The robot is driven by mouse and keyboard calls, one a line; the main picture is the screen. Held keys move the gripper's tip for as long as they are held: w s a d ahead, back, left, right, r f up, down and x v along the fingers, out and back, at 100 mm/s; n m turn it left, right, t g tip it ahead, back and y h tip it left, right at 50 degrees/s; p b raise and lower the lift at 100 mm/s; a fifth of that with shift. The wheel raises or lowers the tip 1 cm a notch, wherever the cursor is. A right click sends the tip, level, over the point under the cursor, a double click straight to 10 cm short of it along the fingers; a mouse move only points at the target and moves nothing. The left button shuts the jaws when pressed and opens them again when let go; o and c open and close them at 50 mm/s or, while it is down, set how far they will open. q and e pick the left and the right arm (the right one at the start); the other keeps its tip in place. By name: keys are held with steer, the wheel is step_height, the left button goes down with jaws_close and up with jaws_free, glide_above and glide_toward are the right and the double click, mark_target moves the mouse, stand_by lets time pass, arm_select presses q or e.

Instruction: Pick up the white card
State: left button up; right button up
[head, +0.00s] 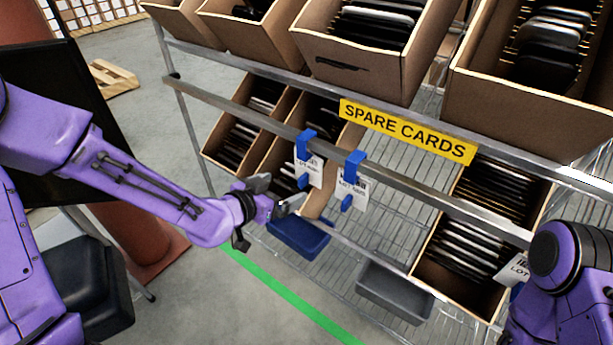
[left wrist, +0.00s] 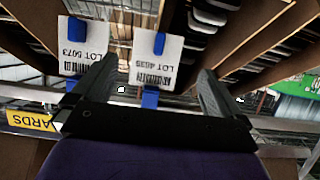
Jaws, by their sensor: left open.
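Two white cards hang from blue clips on the shelf's metal rail in the head view: a left card (head: 315,172) and a right card (head: 351,190). In the left wrist view the rail scene is upside down; one card reads LOT 5073 (left wrist: 76,52) and the other LOT 4635 (left wrist: 158,64). My left gripper (head: 281,194) is open, just left of and below the left card in the head view. In the left wrist view its open fingers (left wrist: 158,72) stand either side of the LOT 4635 card, which appears beyond them. Contact cannot be told. My right gripper is out of view.
A yellow SPARE CARDS sign (head: 405,131) is fixed there. A blue bin (head: 298,238) and a grey bin (head: 394,292) sit lower. Another white LOT label (head: 514,270) is at right.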

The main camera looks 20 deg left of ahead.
mark_target(301, 178)
arm_select(q)
steer(key=x, duration=1)
steer(key=shift+w+d+r+p, duration=0.15)
steer(key=shift+w+r+p, duration=0.05)
steer(key=shift+r+p, duration=0.15)
steer(key=shift+s, duration=0.1)
steer(key=c, duration=1)
